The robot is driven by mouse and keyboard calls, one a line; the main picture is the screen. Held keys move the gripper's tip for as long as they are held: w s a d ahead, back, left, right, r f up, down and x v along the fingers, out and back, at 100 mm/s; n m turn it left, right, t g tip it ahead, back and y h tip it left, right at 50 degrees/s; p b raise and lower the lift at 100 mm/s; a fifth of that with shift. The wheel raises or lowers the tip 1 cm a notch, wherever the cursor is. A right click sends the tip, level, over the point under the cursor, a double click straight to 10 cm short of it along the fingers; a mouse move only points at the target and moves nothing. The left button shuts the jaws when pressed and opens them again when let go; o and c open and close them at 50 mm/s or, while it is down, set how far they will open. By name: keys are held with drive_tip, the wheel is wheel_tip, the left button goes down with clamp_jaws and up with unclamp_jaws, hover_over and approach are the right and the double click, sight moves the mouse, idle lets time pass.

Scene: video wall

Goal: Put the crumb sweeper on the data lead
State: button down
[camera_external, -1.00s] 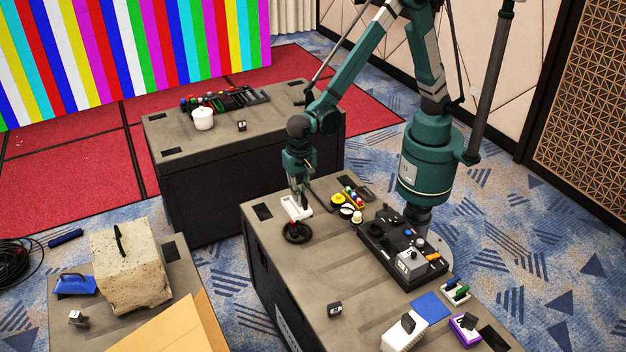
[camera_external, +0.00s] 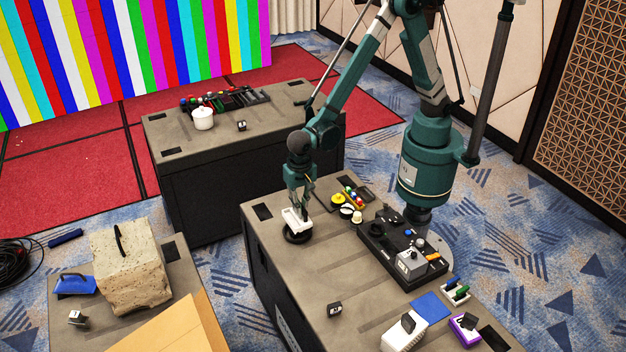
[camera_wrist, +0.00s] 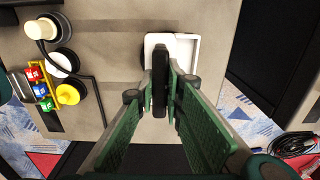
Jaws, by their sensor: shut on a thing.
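The crumb sweeper, a white tray-like piece with a black handle (camera_external: 293,222), is held in my gripper (camera_external: 298,207). In the wrist view its white body (camera_wrist: 187,48) lies beyond the fingertips, and the black handle runs between the fingers of my gripper (camera_wrist: 161,85). The data lead, a round black coil (camera_external: 297,239), lies on the near case top, directly below the sweeper, which hides part of it. I cannot tell whether the two touch.
The near case top (camera_external: 300,285) is clear in front of the coil. To the right are a yellow roll (camera_external: 337,199), a white roll (camera_external: 346,210) and a black control panel (camera_external: 385,245). A small black-and-white block (camera_external: 335,309) sits nearer the front.

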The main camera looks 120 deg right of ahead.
drive_tip(key=shift+f+b, duration=0.3)
drive_tip(key=shift+f, duration=1.55)
drive_tip(key=shift+f, duration=0.35)
drive_tip(key=c, duration=2.4)
unclamp_jaws()
drive_tip(key=shift+r, duration=0.15)
wheel_tip(320, 180, up, 12)
drive_tip(key=shift+r+p, duration=0.2)
drive_tip(key=shift+p, duration=0.6)
